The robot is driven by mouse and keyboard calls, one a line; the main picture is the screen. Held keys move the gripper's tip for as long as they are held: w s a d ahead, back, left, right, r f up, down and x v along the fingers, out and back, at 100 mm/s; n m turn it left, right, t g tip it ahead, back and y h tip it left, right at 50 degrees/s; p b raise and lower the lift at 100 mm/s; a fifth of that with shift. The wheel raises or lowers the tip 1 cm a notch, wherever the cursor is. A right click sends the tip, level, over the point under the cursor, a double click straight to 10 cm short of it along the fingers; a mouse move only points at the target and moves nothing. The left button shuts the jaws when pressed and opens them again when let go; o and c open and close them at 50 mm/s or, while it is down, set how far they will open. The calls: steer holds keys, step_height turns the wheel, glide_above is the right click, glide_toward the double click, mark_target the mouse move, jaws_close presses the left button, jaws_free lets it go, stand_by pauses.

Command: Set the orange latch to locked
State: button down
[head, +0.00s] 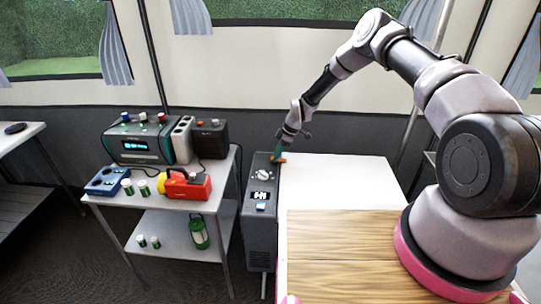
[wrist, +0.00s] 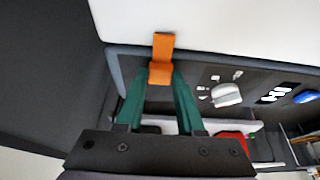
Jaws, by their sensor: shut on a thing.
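The latch's upper part sticks out past the fingertips over the appliance's edge toward the white surface. The fingers hide part of the latch's base, and I cannot read any lock marking.
A cart (head: 205,210) on the left holds a red flashlight (head: 186,186) and several devices.

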steer(key=c, duration=0.5)
jaws_free()
steer(key=shift+d, duration=0.2)
steer(key=shift+r, duration=0.1)
steer(key=v, duration=1)
steer(key=shift+d+r, duration=0.1)
steer(key=shift+r, duration=0.2)
